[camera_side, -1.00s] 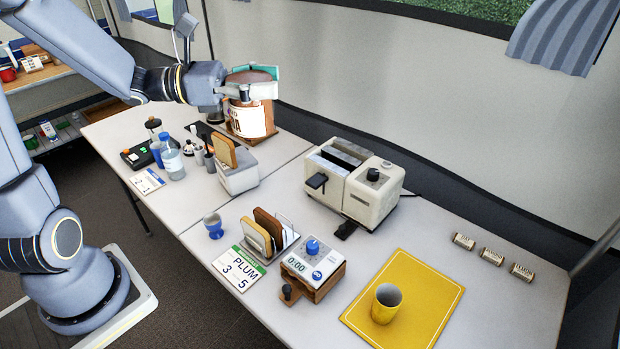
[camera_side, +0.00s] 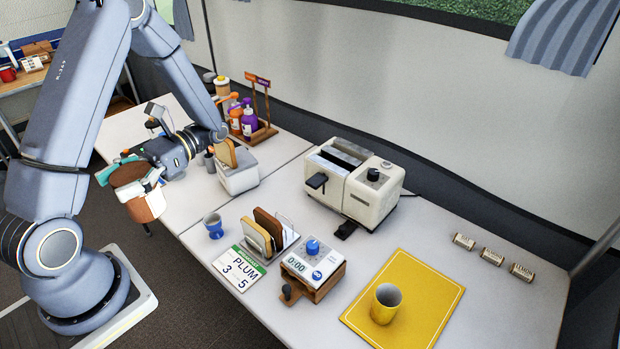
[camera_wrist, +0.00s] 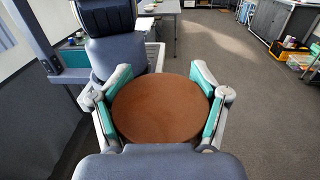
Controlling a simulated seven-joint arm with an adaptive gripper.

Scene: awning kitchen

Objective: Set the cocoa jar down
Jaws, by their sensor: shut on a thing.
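The cocoa jar (camera_side: 147,206) has a round brown top and a pale and orange-brown side. My gripper (camera_side: 130,182) is shut on it, with teal-padded fingers on both sides. In the side view the jar is at the left, past the table's near left edge and over the floor, tilted in the picture. In the wrist view the brown round top (camera_wrist: 160,108) fills the space between the fingers of my gripper (camera_wrist: 158,100). The jar's label is not readable now.
Bare tabletop lies left of the egg cup.

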